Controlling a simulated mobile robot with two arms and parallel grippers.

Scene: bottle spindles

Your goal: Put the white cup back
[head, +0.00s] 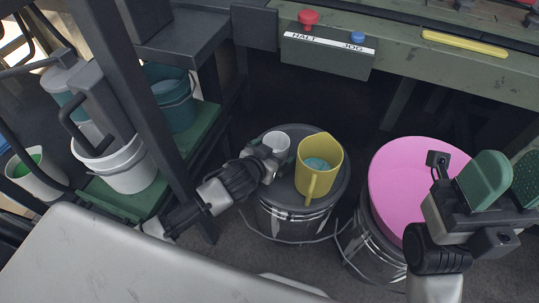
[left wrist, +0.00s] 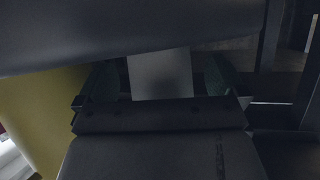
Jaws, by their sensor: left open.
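The white cup (head: 277,143) stands upright on the lid of a dark drum (head: 333,181), just left of a yellow mug (head: 313,170). My left gripper (head: 268,156) is at the cup, low over the lid. In the left wrist view the white cup (left wrist: 160,75) shows between the two green-padded fingers of my left gripper (left wrist: 158,80), with dark gaps beside it; the jaws are open. Whether a finger touches the cup I cannot tell. My right gripper (head: 509,184) is at the right edge, its green pads apart and nothing seen between them.
A pink round lid or basin (head: 400,185) tops a second drum at right. A green shelf (head: 100,190) at left carries a white bucket (head: 128,168) and a teal bucket (head: 172,100). A dark post stands by the shelf. A control box (head: 328,55) hangs above.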

